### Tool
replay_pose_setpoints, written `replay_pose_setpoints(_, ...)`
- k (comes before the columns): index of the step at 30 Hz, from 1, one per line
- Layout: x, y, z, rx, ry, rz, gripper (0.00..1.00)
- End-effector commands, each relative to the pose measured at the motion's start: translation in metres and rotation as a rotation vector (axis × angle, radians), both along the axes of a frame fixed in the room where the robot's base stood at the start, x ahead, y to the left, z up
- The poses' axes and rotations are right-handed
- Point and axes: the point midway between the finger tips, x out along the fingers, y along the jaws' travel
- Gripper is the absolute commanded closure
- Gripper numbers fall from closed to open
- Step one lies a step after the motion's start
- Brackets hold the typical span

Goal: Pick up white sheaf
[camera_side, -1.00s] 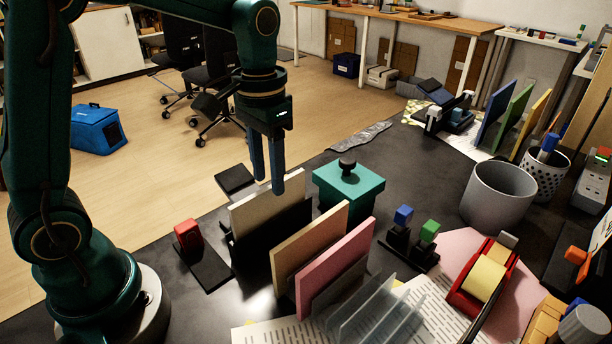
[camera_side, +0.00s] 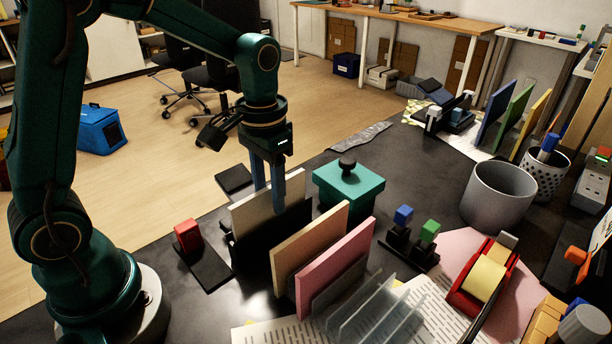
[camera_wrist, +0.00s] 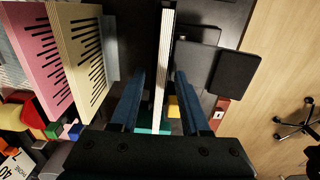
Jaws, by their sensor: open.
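The white sheaf (camera_side: 245,214) stands upright in a black holder, leftmost of three sheaves in the side view. In the wrist view the white sheaf (camera_wrist: 164,60) appears edge-on as a thin pale strip. My gripper (camera_side: 269,198) is open at its top edge, pointing down. In the wrist view my gripper (camera_wrist: 160,75) has one blue finger on each side of the sheaf, with gaps showing. The lower part of the sheaf is hidden by the black holder.
A cream sheaf (camera_side: 305,240) and a pink sheaf (camera_side: 335,268) stand close to the right. A teal box with a knob (camera_side: 348,186) is just behind. A red block (camera_side: 187,236) on a black base is to the left. Clear racks (camera_side: 378,310) stand in front.

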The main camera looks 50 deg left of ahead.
Motion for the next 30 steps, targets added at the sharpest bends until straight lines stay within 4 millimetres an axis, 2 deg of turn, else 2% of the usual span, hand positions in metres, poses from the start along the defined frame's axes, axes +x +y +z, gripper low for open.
replay_pose_setpoints(11,0.0000,0.0000,-0.0022,0.000,0.000,0.000,0.54)
replay_pose_setpoints(12,0.0000,0.0000,-0.0022,0.000,0.000,0.000,0.58)
replay_pose_setpoints(14,0.0001,0.0000,-0.0022,0.000,0.000,0.000,0.80)
replay_pose_setpoints(15,0.0001,0.0000,-0.0021,0.000,0.000,0.000,0.96)
replay_pose_setpoints(16,0.0001,0.0000,-0.0021,0.000,0.000,0.000,1.00)
replay_pose_setpoints(30,0.0008,0.0000,0.0036,0.000,-0.004,0.000,1.00)
